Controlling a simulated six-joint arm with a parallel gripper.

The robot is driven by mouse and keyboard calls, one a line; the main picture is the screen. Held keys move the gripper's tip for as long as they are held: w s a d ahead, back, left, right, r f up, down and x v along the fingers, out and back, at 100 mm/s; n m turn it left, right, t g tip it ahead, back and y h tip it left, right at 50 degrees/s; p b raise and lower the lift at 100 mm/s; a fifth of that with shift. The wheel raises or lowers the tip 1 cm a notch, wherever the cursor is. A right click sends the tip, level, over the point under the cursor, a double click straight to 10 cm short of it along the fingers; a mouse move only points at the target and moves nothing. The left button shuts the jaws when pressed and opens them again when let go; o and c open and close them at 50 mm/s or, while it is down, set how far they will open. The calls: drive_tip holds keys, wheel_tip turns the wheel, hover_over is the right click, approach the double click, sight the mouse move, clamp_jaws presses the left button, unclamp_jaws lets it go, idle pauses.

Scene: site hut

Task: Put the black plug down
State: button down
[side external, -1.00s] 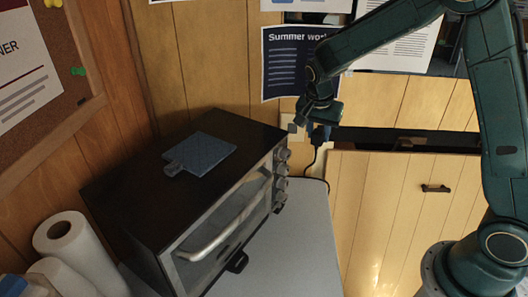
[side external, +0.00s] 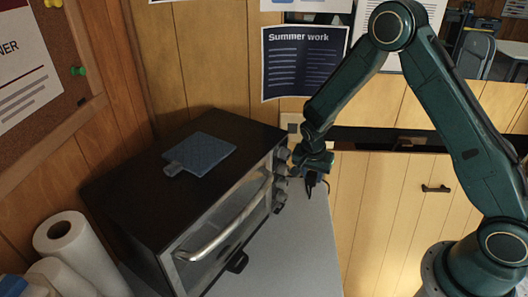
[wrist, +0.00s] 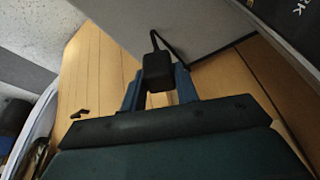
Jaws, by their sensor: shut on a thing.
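The black plug (wrist: 158,72) is held between the two blue fingers of my gripper (wrist: 159,84) in the wrist view, with its dark cord (wrist: 154,38) trailing from its far end. In the side external view my gripper (side external: 317,174) points down beside the right front corner of the toaster oven, above the far end of the grey worktop (side external: 290,235). The plug is small and dark there, partly hidden by the gripper. I cannot tell whether it touches the worktop.
A black toaster oven (side external: 125,205) with knobs and a silver handle stands left of my gripper. A blue-grey board (side external: 208,153) lies on top of it. A paper towel roll (side external: 72,240) is at the lower left. The worktop in front of the oven is clear.

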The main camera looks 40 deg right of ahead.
sight(311, 184)
drive_tip(key=shift+f, duration=2.45)
drive_tip(key=shift+f, duration=0.6)
drive_tip(key=c, duration=1.1)
unclamp_jaws()
drive_tip(key=shift+o, duration=0.2)
drive_tip(key=shift+r, duration=0.1)
drive_tip(key=shift+r, duration=0.75)
drive_tip(key=v, duration=1.1)
drive_tip(key=shift+r, duration=0.25)
drive_tip(key=shift+s+a, duration=0.1)
drive_tip(key=shift+s, duration=0.05)
